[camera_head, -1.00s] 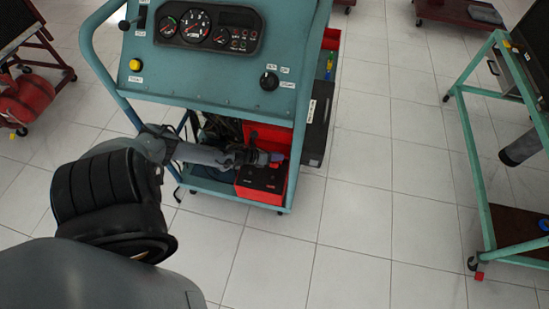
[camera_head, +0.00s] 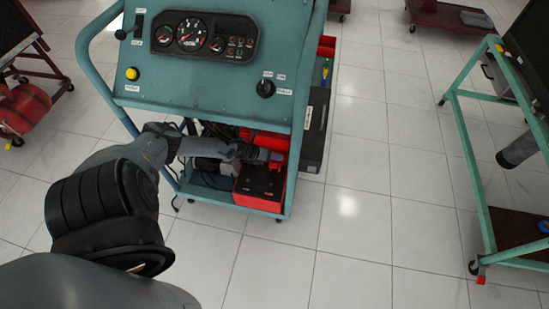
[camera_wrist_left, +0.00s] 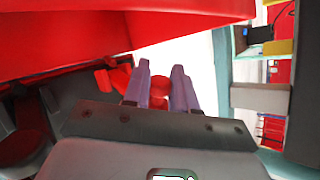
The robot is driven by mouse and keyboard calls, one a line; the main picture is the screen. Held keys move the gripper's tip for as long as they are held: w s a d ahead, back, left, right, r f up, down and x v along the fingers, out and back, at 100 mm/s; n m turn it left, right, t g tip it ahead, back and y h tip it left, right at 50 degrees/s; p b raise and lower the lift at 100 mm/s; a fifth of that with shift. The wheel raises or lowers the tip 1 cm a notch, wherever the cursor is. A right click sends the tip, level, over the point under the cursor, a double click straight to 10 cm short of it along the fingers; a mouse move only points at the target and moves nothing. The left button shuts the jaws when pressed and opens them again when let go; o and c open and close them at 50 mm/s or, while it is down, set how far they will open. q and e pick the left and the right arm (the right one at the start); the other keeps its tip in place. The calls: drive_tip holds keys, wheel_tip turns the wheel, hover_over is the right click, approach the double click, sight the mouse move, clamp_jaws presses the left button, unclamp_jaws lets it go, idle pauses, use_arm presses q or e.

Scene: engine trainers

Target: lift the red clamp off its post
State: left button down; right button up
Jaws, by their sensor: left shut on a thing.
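The red clamp (camera_wrist_left: 160,92) is between the two purple fingers of my left gripper (camera_wrist_left: 163,88) in the wrist view. The gripper is shut on it. In the head view my left gripper (camera_head: 264,155) reaches in under the console, above the right rear part of the red and black battery (camera_head: 259,186). Only a small red piece of the clamp (camera_head: 277,161) shows there, beside the fingertips. The post is hidden, so I cannot tell whether the clamp still sits on it. My right gripper is in neither view.
The teal trainer console (camera_head: 205,85) overhangs the battery, with its frame close around my left arm. A dark box (camera_head: 314,130) stands right of the battery. A green-framed stand (camera_head: 470,165) is at the far right. The tiled floor between is clear.

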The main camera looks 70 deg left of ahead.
use_arm(q)
drive_tip(key=shift+a, duration=0.15)
drive_tip(key=c, duration=1.2)
unclamp_jaws()
drive_tip(key=shift+c, duration=0.2)
drive_tip(key=shift+o, duration=1.2)
drive_tip(key=shift+w, duration=0.1)
drive_tip(key=shift+w+a, duration=0.1)
drive_tip(key=shift+a, duration=0.05)
drive_tip(key=shift+s+r, duration=0.1)
drive_tip(key=shift+s, duration=0.1)
drive_tip(key=shift+s+r+p, duration=0.15)
drive_tip(key=shift+p, duration=0.15)
drive_tip(key=p+v, duration=0.6)
drive_tip(key=v, duration=0.5)
